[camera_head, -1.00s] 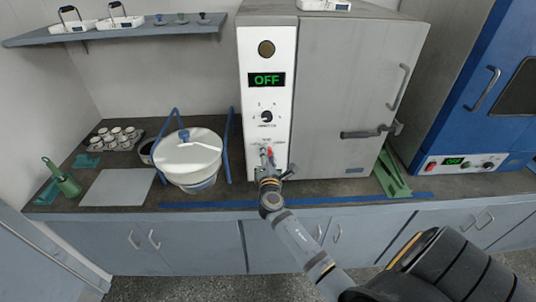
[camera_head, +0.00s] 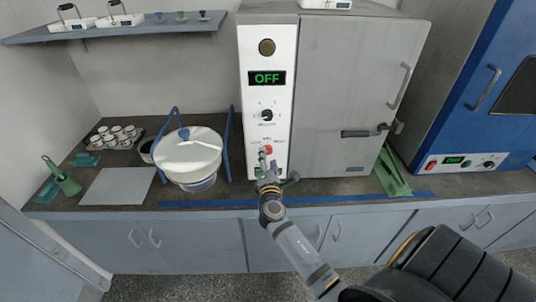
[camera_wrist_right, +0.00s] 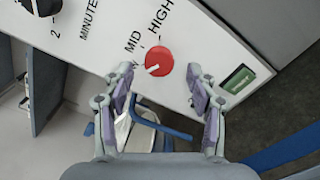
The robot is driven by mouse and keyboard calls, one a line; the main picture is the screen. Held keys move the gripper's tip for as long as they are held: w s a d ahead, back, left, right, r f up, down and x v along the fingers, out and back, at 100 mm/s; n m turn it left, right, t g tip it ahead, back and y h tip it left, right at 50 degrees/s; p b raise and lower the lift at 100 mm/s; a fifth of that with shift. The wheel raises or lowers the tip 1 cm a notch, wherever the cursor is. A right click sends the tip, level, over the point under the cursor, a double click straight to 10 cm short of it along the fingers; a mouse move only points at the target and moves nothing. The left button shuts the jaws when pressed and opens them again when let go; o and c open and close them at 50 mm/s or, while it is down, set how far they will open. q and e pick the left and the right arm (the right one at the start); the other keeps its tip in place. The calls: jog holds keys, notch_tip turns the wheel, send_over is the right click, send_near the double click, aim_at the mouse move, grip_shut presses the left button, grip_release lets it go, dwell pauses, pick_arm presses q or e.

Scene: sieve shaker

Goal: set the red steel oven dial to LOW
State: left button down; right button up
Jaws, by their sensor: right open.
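The steel oven (camera_head: 350,80) stands on the counter, its white control panel (camera_head: 258,62) showing a green OFF display (camera_head: 267,78). The red dial (camera_head: 268,150) is low on the panel. In the right wrist view the red dial (camera_wrist_right: 159,61) lies between and beyond my fingertips, apart from them. Its white mark points to the picture's lower left. MID and HIGH labels show beside it; a LOW label cannot be made out, and my left-hand finger covers part of the panel. My right gripper (camera_head: 267,167) is open and empty in front of the panel, just below the dial. My left gripper is out of view.
A black dial (camera_head: 267,115) sits above the red one. A white-lidded pot (camera_head: 187,156) with blue handles stands left of the oven. A green object (camera_head: 392,173) leans at the oven's right, and a blue oven (camera_head: 470,90) stands farther right.

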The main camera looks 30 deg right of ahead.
jog(key=v, duration=0.8)
jog(key=shift+s+a, duration=0.25)
jog(key=shift+s, duration=0.05)
jog(key=s+a+f+m+g+y, duration=0.1)
jog(key=s+f+m+g+y, duration=0.15)
jog(key=f, duration=0.85)
jog(key=s+a+f+m+g+y, duration=0.1)
jog(key=s+a+f+g, duration=0.15)
jog(key=f, duration=0.85)
jog(key=s+a+f+m+g+y, duration=0.15)
jog(key=s+f, duration=0.25)
jog(key=f, duration=0.7)
jog(key=s+f+m+g+y, duration=0.1)
jog(key=s+f+m, duration=0.3)
jog(key=s, duration=0.6)
jog(key=s+d+f+m+g+y, duration=0.1)
jog(key=s+f+m+g, duration=0.3)
jog(key=s+f, duration=0.5)
jog(key=s+d+f+m+g+y, duration=0.1)
jog(key=s+f+m, duration=0.3)
jog(key=s, duration=0.7)
notch_tip(320, 180, down, 2)
jog(key=shift+s+f+m+g, duration=0.2)
jog(key=shift+m+g, duration=0.1)
jog(key=shift+g, duration=0.55)
jog(key=shift+d, duration=0.1)
